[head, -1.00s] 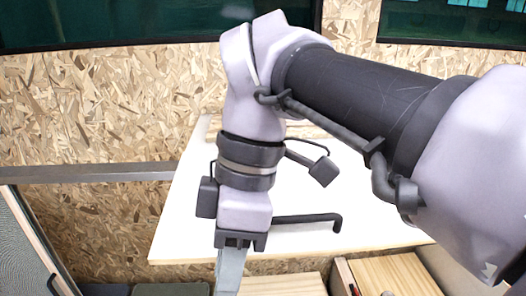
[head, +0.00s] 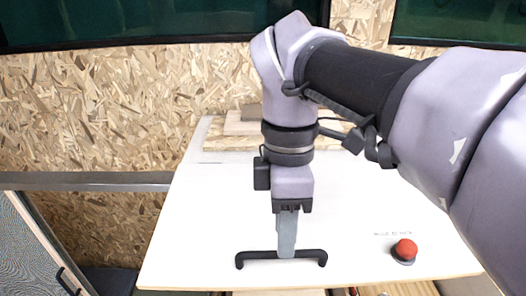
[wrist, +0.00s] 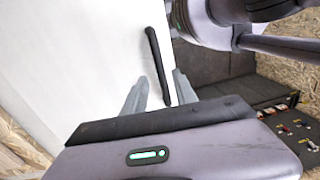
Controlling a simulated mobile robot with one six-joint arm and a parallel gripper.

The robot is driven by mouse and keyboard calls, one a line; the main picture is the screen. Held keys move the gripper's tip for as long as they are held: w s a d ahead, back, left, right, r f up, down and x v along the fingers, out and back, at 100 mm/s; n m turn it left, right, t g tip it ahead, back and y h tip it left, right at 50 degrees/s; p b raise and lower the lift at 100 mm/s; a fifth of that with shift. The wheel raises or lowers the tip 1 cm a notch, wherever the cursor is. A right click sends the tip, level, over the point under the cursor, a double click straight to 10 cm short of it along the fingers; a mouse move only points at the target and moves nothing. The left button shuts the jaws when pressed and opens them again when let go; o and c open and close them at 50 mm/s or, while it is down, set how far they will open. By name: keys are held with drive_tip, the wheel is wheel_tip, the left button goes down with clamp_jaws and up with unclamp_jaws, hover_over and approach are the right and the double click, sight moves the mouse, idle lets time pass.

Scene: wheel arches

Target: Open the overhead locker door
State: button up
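The locker door looks to be the white panel (head: 200,240), tilted, with its lower edge toward me in the head view. A black bar handle (head: 250,257) runs along its lower part. My gripper (head: 286,254) points down at the middle of this handle. In the wrist view its two grey fingers (wrist: 160,78) are spread apart. The handle (wrist: 152,48) shows there as a dark bar reaching in between the fingers. A gap shows on both sides of the bar. Whether a finger touches it, I cannot tell.
A red button (head: 405,248) sits on the panel to the right of the handle. A metal beam (head: 80,181) runs along the chipboard wall (head: 90,110) at left. Wooden boxes show below the panel. The wrist view shows a dark padded seat (wrist: 225,70).

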drive_tip(key=shift+s+a+f, duration=0.1)
drive_tip(key=shift+s+f, duration=0.05)
drive_tip(key=shift+f, duration=0.45)
drive_tip(key=shift+s+a+f, duration=0.1)
drive_tip(key=shift+s+f, duration=0.05)
drive_tip(key=shift+f, duration=0.45)
drive_tip(key=shift+w+d, duration=0.15)
drive_tip(key=shift+c, duration=0.4)
clamp_jaws()
